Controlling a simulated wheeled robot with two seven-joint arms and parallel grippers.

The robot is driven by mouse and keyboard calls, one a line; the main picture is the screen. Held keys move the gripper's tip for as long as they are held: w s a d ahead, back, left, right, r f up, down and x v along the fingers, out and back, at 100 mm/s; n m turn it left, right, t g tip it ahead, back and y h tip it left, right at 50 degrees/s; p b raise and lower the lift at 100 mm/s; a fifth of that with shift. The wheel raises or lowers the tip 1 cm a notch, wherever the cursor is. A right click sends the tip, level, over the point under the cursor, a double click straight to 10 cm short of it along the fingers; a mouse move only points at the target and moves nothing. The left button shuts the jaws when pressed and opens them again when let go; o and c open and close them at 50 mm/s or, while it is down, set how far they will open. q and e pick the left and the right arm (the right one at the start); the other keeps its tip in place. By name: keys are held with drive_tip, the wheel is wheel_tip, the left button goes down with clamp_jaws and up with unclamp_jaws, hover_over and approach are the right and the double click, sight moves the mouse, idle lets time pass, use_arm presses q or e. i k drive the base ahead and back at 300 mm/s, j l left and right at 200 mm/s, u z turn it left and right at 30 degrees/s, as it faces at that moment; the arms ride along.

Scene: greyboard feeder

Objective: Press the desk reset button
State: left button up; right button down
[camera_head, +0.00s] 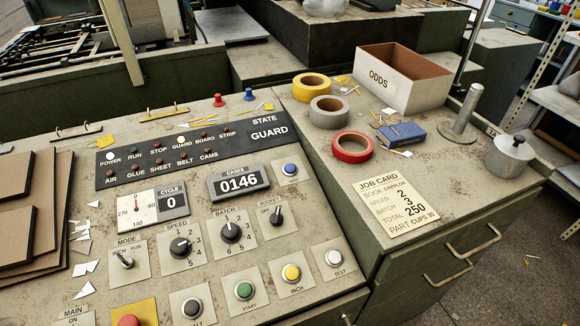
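The control desk (220,265) fills the lower left and middle of the head view. No button on it has a label that I can read as "reset". Along the front are a green start button (244,290), a yellow inch button (291,272), a white test button (334,258) and a dark button (192,308) with a partly hidden label. A red button (129,320) on a yellow plate is cut off by the bottom edge. Neither gripper is in view.
The lamp panel (270,148) reads STATE GUARD; the power and guard lamps look lit. Knobs, including speed (180,246) and batch (231,231), stand up between the buttons. Tape rolls (352,147), an ODDS box (385,95) and a job card (393,207) occupy the right top.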

sight(289, 168)
drive_tip(key=k+j+u, duration=0.2)
drive_tip(key=u, duration=0.25)
drive_tip(key=k+j+u, duration=0.25)
drive_tip(key=u, duration=0.2)
drive_tip(key=j, duration=0.1)
